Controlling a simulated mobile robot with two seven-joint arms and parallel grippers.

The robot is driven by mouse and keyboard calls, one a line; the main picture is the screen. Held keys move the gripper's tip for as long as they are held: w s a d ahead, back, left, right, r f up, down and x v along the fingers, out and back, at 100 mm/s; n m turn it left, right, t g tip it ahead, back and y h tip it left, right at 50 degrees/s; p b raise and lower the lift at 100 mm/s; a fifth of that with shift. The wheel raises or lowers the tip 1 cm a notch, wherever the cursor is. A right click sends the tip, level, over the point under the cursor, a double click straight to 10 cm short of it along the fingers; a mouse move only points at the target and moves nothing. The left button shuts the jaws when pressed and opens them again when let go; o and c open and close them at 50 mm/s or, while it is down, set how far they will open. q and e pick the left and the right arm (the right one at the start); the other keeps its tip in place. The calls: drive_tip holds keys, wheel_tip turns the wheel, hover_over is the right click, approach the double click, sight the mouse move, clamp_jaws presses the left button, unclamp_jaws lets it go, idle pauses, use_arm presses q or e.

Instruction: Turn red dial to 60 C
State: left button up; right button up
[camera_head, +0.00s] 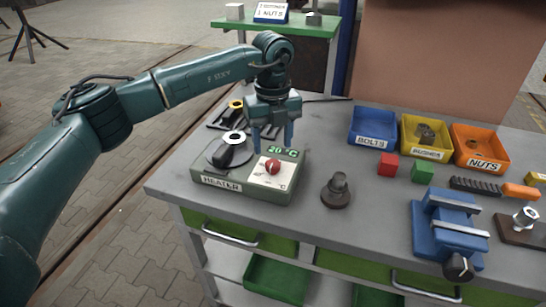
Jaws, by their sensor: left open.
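The red dial (272,167) sits on the light face of the heater box (216,182), which stands at the left front of the grey table. A green display reading about 20 C (282,152) is behind the dial. My left gripper (272,148) points down just behind and above the dial, with its two fingers apart and nothing visible between them. I cannot tell how far above the dial the fingertips are. A dark plate with a black part and a pale ring (233,139) is on the heater's left side. My right gripper is not in view.
A dark knob-shaped part (338,190) stands right of the heater. Blue (372,128), yellow (427,137) and orange (480,149) bins line the back, with red (388,164) and green (422,171) cubes before them. A blue vise (449,228) is at the right. The table between the heater and vise is mostly clear.

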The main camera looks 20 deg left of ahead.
sight(273, 163)
use_arm(q)
wheel_tip(273, 163, down, 6)
drive_tip(key=shift+f+p, duration=0.1)
drive_tip(key=shift+p, duration=0.25)
drive_tip(key=shift+c, duration=0.2)
drive_tip(key=c, duration=0.9)
